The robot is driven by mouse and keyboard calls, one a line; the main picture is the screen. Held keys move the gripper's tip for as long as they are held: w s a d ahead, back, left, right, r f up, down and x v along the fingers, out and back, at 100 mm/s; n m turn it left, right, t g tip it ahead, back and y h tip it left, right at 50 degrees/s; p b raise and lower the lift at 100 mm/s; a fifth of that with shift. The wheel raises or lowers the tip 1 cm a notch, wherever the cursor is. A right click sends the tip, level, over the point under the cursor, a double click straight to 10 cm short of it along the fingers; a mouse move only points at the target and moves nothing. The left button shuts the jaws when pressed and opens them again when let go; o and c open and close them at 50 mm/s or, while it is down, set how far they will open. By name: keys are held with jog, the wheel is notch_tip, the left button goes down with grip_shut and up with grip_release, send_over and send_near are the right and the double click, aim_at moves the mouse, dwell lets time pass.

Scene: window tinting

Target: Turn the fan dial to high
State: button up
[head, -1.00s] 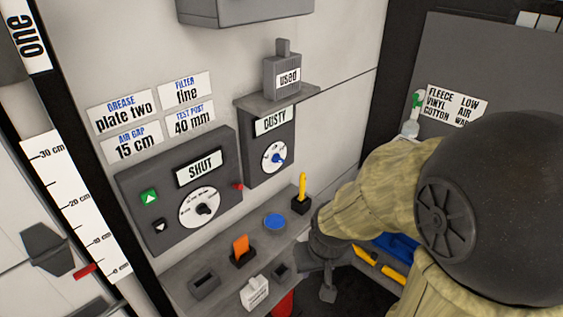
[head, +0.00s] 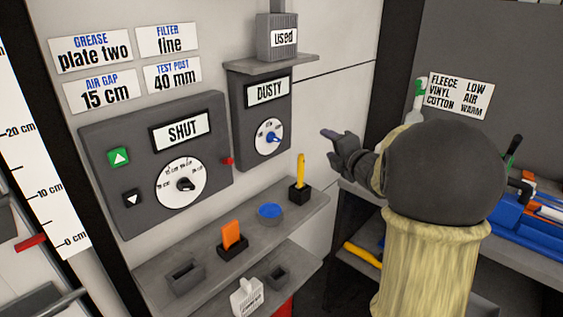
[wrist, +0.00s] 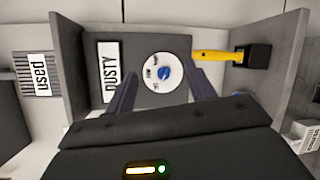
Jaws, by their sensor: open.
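The fan dial is a white round plate (head: 268,137) with a blue knob on the dark box labelled DUSTY (head: 267,92). In the wrist view the blue knob (wrist: 163,74) sits on the white plate between my two fingers, and the picture is turned sideways. My gripper (head: 330,140) is open and to the right of the dial box in the head view, apart from the knob. In the wrist view my gripper (wrist: 160,90) has its fingers spread to either side of the dial. The small lettering around the knob is too small to read.
A larger panel reading SHUT (head: 182,131) with its own black knob stands left of the box. A shelf (head: 310,205) below holds a yellow tool (head: 300,170), a blue disc (head: 270,210) and an orange piece (head: 232,233). A used filter block (head: 276,42) sits above the box.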

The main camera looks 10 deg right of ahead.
aim_at(274, 138)
jog(key=f+n+y+b, duration=0.1)
jog(key=n+y+b, duration=0.1)
jog(key=n, duration=0.2)
jog(key=f+n+g+y+b, duration=0.1)
jog(key=n+y, duration=0.1)
jog(key=n, duration=0.3)
jog(key=s+f+n+y+b, duration=0.1)
jog(key=n+y+b, duration=0.1)
jog(key=n+y, duration=0.1)
jog(key=shift+s+a+f+n+g+b, duration=0.1)
jog(key=shift+a+f+n+g+b, duration=0.15)
jog(key=shift+n, duration=0.45)
jog(key=shift+a, duration=0.1)
jog(key=p+x, duration=0.2)
jog(key=x, duration=1.5)
jog(key=c, duration=1)
